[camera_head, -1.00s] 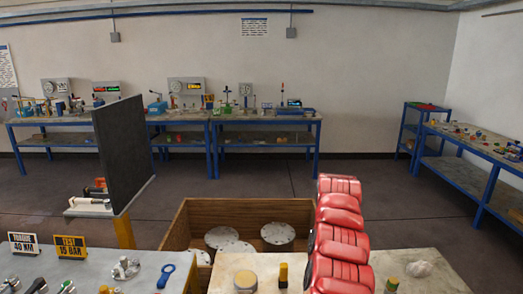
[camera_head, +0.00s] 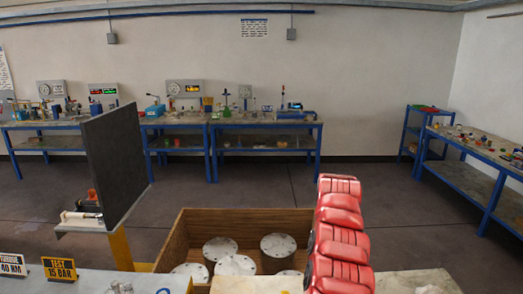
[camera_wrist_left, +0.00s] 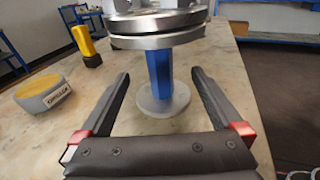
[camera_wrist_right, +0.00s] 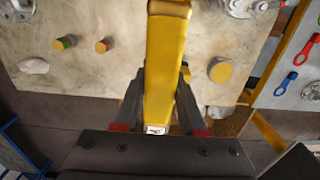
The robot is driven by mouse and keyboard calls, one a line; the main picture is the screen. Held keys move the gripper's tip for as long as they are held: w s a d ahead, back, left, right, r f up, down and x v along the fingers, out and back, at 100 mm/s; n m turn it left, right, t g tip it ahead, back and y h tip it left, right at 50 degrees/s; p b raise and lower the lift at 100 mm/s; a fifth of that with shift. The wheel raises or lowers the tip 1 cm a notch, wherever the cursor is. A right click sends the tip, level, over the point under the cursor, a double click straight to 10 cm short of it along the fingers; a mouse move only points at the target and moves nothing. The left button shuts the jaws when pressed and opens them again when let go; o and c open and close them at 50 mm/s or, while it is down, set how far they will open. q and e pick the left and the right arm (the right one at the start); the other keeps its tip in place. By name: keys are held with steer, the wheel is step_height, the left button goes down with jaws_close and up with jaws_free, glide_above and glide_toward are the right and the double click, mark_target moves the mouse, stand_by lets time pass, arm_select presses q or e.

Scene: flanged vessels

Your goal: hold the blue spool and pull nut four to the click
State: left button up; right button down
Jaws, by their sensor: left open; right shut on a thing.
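The blue spool (camera_wrist_left: 158,70) stands upright in the left wrist view, with metal flange discs (camera_wrist_left: 155,38) at its top and a grey round foot (camera_wrist_left: 163,102) on the table. My left gripper (camera_wrist_left: 160,82) is open, its two fingers either side of the spool with gaps showing. My right gripper (camera_wrist_right: 160,85) is shut on a long yellow tool (camera_wrist_right: 166,55), seen in the right wrist view. I cannot make out nut four. Neither gripper shows in the head view.
A wooden crate (camera_head: 172,247) with flanged discs stands past the worktop. A dark upright panel (camera_head: 115,155) is at left. A yellow-handled object (camera_wrist_left: 84,42) and a grey-yellow puck (camera_wrist_left: 44,93) are left of the spool.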

arm_select(q)
steer(key=shift+d+f+b, duration=0.3)
steer(key=shift+d+b, duration=0.2)
steer(key=shift+b+x, duration=0.7)
steer(key=shift+x, duration=0.05)
steer(key=shift+w+d+r+b, duration=0.1)
steer(key=shift+w+d+b, duration=0.25)
steer(key=shift+d, duration=0.2)
steer(key=shift+r, duration=0.1)
jaws_close()
